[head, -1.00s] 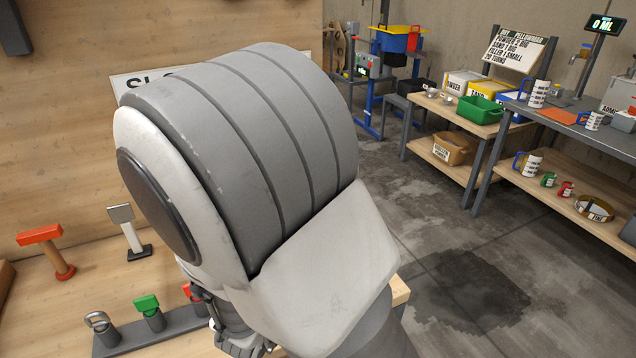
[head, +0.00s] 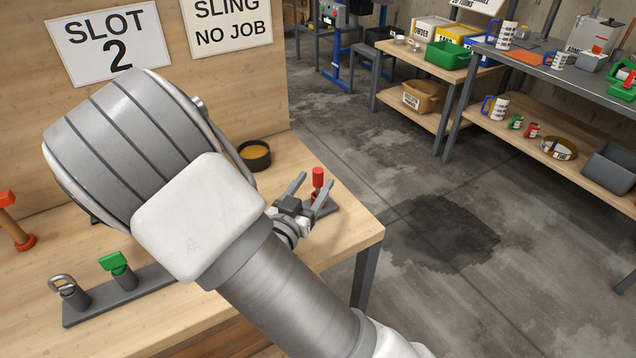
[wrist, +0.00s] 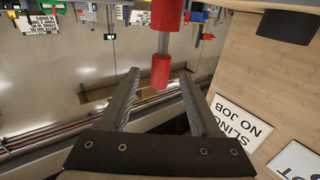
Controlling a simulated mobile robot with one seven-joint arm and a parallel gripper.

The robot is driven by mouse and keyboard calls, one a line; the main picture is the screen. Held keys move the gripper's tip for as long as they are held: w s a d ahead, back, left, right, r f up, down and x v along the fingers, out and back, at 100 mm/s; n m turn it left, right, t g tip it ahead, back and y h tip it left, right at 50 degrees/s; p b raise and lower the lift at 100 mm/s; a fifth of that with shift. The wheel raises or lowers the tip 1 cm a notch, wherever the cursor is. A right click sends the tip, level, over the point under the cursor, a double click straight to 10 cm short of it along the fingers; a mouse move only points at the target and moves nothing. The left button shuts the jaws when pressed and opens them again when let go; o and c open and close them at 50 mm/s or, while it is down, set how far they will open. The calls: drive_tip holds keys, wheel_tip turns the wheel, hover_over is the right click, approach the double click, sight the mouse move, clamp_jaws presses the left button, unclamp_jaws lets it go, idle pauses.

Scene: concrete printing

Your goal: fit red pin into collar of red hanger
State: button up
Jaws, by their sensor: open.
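The red pin (head: 318,177) stands upright on a small dark base (head: 328,208) near the right end of the wooden bench. In the wrist view the pin (wrist: 160,72) shows red at both ends with a grey shank between. My gripper (head: 312,186) is open and empty, with its fingers around the pin's red head. In the wrist view the red end lies between the fingertips, with gaps on both sides. I cannot pick out the red hanger with its collar; my arm covers part of the bench and rack.
A dark rack (head: 75,318) holds a grey ring piece (head: 62,284) and a green-topped piece (head: 116,262). A black bowl (head: 255,156) sits near the back panel. Open floor lies to the right of the bench.

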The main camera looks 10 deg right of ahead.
drive_tip(key=x, duration=0.6)
drive_tip(key=shift+w+d, duration=0.15)
drive_tip(key=shift+d, duration=0.05)
drive_tip(key=shift+c, duration=0.2)
clamp_jaws()
